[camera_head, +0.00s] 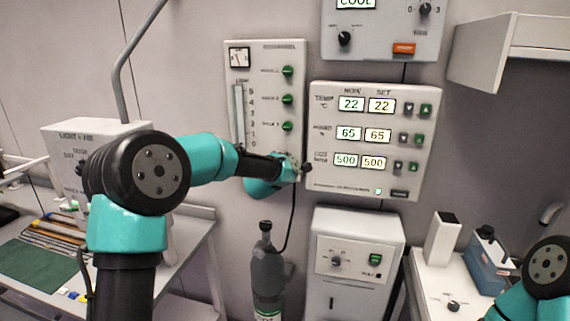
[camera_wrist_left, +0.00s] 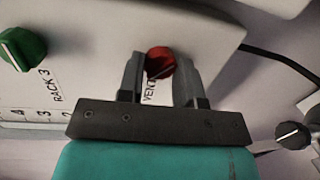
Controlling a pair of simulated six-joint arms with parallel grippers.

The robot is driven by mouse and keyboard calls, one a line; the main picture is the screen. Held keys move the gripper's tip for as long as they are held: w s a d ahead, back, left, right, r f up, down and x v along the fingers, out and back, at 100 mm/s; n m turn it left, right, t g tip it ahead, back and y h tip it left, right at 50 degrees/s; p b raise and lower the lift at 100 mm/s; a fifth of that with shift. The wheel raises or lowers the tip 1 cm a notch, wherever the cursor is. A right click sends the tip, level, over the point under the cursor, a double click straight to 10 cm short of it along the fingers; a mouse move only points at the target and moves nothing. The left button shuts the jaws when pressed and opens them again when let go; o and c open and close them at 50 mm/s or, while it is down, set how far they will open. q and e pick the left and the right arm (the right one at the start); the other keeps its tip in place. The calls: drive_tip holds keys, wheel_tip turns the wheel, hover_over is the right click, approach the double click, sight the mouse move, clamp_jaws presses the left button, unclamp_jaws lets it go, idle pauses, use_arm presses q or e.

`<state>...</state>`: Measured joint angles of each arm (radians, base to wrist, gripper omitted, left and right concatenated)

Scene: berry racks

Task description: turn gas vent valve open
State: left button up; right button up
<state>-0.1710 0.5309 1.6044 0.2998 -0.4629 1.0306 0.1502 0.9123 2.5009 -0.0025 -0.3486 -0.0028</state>
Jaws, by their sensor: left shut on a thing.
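The red vent valve knob (camera_wrist_left: 160,60) is in the left wrist view, on a pale panel with the letters VENT beside it. My left gripper (camera_wrist_left: 160,78) has one finger on each side of the knob and is shut on it. In the head view my left gripper reaches the lower end of the gas panel (camera_head: 265,55), where the arm hides the red knob. The knob's exact turn angle is hard to tell. My right arm shows only at the lower right corner of the head view, and its gripper is out of view.
Several green knobs (camera_head: 287,99) line the panel above the vent; one green knob (camera_wrist_left: 22,47) is labelled RACK 3. A display panel (camera_head: 320,175) is close on the right. A dark gas cylinder (camera_head: 267,270) and a white cabinet (camera_head: 345,290) stand below.

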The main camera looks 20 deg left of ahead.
use_arm(q)
drive_tip(key=shift+d+m+g+y, duration=0.15)
drive_tip(key=shift+m+y, duration=0.3)
drive_tip(key=shift+m, duration=1.65)
drive_tip(key=shift+m+g+y, duration=0.15)
drive_tip(key=shift+m+y, duration=0.3)
drive_tip(key=shift+m, duration=1.65)
drive_tip(key=o, duration=0.9)
drive_tip(key=shift+o, duration=0.2)
drive_tip(key=s+r, duration=0.2)
drive_tip(key=s, duration=1.5)
drive_tip(key=shift+d+r, duration=0.25)
drive_tip(key=shift+r, duration=0.1)
drive_tip(key=shift+s, duration=0.1)
